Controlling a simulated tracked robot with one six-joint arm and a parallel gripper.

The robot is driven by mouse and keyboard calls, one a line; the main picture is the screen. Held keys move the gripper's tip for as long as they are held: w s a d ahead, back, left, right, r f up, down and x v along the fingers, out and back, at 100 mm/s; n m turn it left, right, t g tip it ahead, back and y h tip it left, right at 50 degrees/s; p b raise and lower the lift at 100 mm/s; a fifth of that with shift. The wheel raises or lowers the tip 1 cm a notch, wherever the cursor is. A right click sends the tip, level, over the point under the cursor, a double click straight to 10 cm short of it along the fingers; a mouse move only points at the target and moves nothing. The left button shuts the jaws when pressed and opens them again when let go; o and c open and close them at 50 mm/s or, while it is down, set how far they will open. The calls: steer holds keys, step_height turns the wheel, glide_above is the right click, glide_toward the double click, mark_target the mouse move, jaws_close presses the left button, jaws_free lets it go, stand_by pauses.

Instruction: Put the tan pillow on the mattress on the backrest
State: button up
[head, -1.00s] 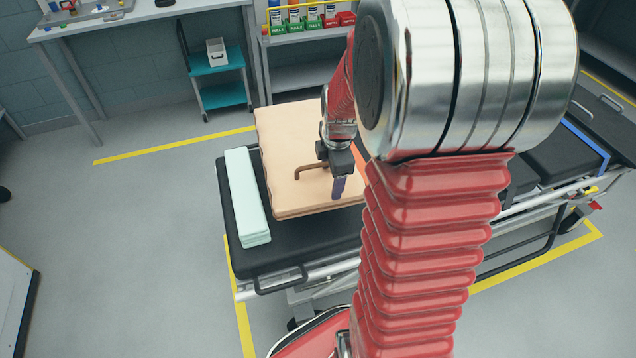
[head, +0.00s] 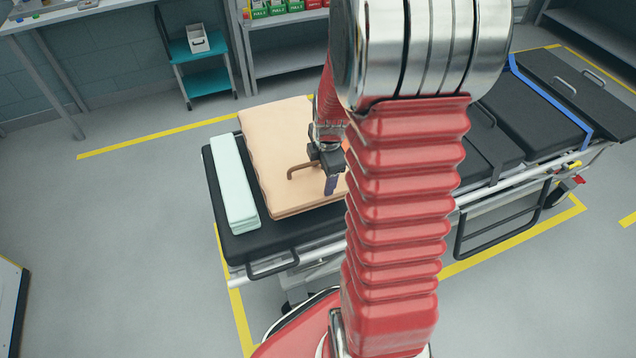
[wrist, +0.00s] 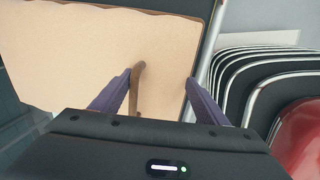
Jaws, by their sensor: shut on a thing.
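The tan pillow (head: 275,150), a thick square pad with a brown handle (head: 298,170), is over the left part of the black mattress (head: 232,243) of a wheeled stretcher. My gripper (head: 331,185) is at the pillow's right side, by the handle. In the wrist view, the pillow (wrist: 70,60) fills the upper left, and the handle (wrist: 137,85) is between the two purple fingers of my gripper (wrist: 163,92), close to the left one. I cannot tell whether the pillow touches the mattress. My arm hides its right edge. Which section is the backrest is unclear.
A pale mint folded cloth (head: 234,185) lies on the mattress left of the pillow. A blue strap (head: 550,97) crosses the stretcher's right part. Metal side rails run along its near edge. A teal cart (head: 205,75) and shelves stand behind.

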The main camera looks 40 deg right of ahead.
mark_target(323, 180)
steer(key=shift+w+f, duration=0.1)
steer(key=shift+f, duration=0.25)
steer(key=shift+f, duration=1.9)
steer(key=o, duration=2.1)
steer(key=shift+s+a+r, duration=0.1)
steer(key=shift+s+r, duration=0.3)
steer(key=shift+r, duration=1.55)
steer(key=shift+s+a+r, duration=0.1)
steer(key=shift+s+r, duration=0.25)
steer(key=shift+r, duration=1.65)
steer(key=shift+s+a+r, duration=0.1)
steer(key=shift+s+r, duration=0.3)
steer(key=shift+r, duration=1.55)
